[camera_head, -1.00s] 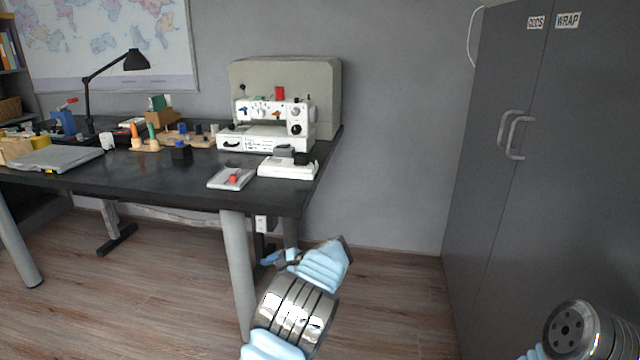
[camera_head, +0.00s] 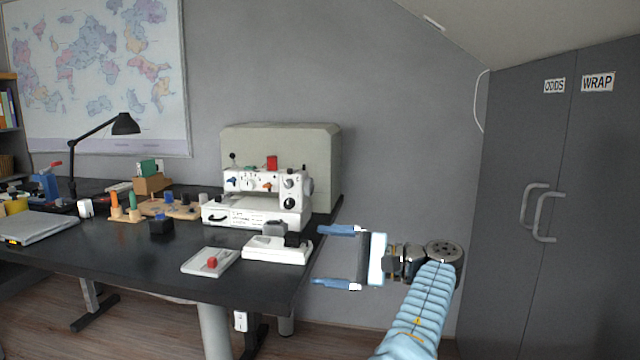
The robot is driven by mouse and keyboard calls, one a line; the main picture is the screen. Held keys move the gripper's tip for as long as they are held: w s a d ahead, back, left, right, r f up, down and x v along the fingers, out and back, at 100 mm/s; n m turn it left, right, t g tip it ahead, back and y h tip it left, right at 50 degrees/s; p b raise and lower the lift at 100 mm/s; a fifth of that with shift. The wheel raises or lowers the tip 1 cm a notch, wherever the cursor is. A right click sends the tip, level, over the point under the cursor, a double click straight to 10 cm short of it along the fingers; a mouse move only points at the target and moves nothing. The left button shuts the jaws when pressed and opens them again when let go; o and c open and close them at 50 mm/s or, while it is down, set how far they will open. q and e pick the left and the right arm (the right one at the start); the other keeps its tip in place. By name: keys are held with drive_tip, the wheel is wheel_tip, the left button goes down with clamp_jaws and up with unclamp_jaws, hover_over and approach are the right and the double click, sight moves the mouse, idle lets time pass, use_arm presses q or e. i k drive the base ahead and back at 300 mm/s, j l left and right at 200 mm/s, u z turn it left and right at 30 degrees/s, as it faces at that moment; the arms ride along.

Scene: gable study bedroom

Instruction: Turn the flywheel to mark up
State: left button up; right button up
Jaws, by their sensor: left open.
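The white sewing machine (camera_head: 235,215) stands on the right part of the dark desk, with dials and coloured levers on its front. A rounded part at its right end (camera_head: 308,186) may be the flywheel; its mark cannot be made out. A dark round dial (camera_head: 289,203) sits on the front at the right.
On the desk (camera_head: 130,258), a white pedal-like device (camera_head: 275,252) and a small tray with a red knob (camera_head: 211,263) stand before the machine. A beige cover (camera_head: 325,150) stands behind it. A grey cabinet (camera_head: 510,220) stands at the right.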

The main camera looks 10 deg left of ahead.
sight(309, 183)
drive_tip(key=i+l, duration=0.1)
drive_tip(key=i, duration=1.4)
